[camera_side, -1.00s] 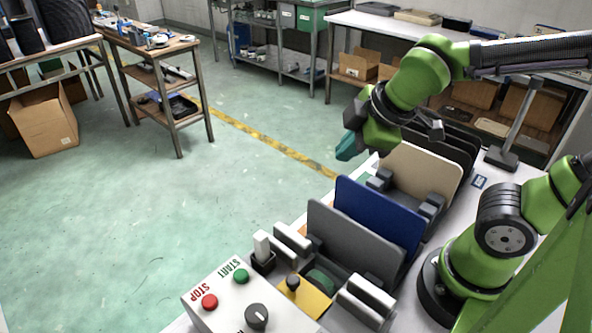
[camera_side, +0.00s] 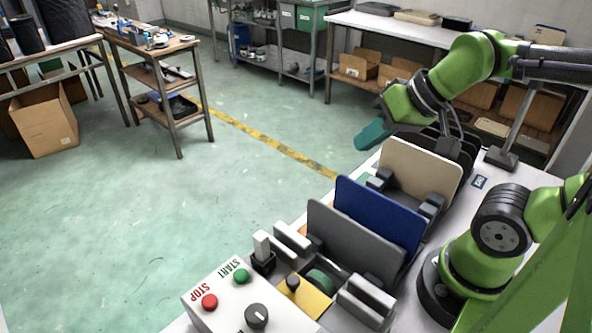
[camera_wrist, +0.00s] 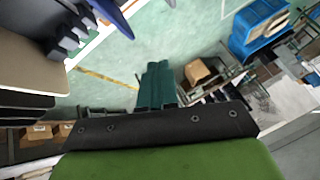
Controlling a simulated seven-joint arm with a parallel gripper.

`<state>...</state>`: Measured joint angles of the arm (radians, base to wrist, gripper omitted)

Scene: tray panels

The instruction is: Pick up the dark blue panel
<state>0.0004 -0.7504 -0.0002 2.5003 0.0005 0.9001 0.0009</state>
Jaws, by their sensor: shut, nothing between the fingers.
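The dark blue panel (camera_side: 378,214) stands upright in the tray rack, between a grey panel (camera_side: 355,243) in front and a beige panel (camera_side: 420,172) behind. In the wrist view a strip of the dark blue panel (camera_wrist: 112,14) shows at the top edge. My gripper (camera_side: 364,143) has teal fingers and is above and to the left of the beige panel, apart from the dark blue panel. In the wrist view my gripper's fingers (camera_wrist: 157,72) lie together with nothing between them.
Dark panels (camera_side: 459,147) stand behind the beige one. Grey blocks (camera_side: 430,208) flank the panel slots. A control box with START and STOP buttons (camera_side: 240,275) is at the front. A thin grey post (camera_side: 518,122) stands at the back right. Space above the panels is clear.

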